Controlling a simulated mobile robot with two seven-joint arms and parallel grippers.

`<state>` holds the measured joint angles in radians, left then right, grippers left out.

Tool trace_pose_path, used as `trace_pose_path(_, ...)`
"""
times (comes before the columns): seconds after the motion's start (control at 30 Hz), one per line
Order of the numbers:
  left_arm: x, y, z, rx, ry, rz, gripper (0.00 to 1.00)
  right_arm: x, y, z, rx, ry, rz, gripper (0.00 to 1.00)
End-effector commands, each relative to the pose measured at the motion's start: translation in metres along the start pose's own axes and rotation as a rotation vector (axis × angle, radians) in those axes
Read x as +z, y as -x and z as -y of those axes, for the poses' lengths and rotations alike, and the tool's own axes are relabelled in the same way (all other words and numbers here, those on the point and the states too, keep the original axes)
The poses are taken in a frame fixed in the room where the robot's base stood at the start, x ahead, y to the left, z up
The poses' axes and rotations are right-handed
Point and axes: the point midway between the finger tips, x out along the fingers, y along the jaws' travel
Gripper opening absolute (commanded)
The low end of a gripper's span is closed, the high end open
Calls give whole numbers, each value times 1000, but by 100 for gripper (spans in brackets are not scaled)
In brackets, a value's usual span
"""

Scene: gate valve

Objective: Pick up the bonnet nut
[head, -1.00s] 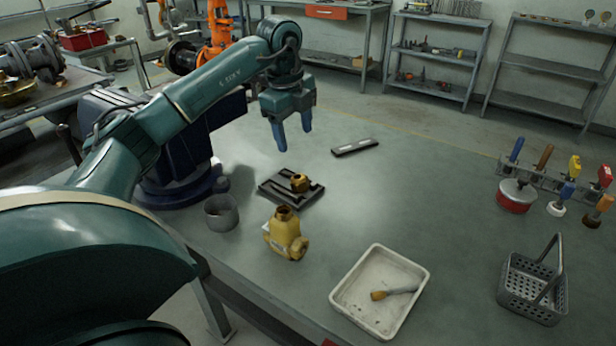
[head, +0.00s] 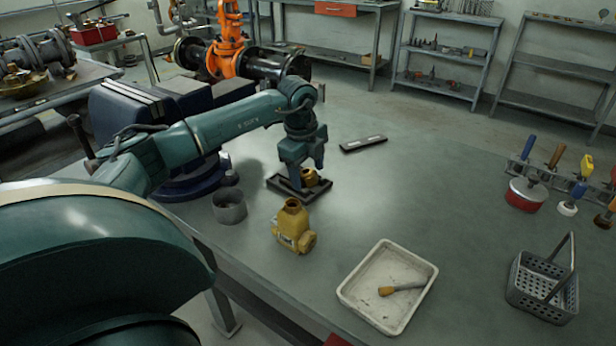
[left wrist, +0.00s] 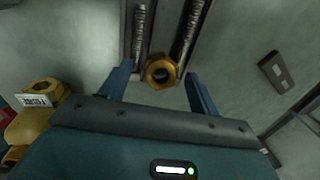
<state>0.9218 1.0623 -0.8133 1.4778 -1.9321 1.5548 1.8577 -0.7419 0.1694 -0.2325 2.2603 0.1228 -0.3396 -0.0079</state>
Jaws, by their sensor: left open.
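The brass bonnet nut (head: 311,178) sits on the dark slotted holder (head: 285,189) on the bench. The yellow valve body (head: 293,228) stands upright in front of the holder. My right gripper is not in view.
A grey cup (head: 229,207) stands left of the valve body. A white tray (head: 345,291) with a brush (head: 402,288), a grey basket (head: 541,290) and a tool rack (head: 540,172) are to the right. A dark flat bar (head: 363,144) lies behind. Bench right of the holder is clear.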

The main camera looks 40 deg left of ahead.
Motion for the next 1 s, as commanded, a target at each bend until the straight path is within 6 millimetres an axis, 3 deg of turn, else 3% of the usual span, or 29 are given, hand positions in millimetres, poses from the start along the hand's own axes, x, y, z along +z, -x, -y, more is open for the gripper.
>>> trace_pose_path(0.13,0,0,0,0,0,0,62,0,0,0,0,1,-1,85)
trace_pose_path(0.77,0,1,0,-1,0,0,10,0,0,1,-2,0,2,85)
trace_pose_path(1.0,0,5,1,-2,0,0,9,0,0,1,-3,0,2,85)
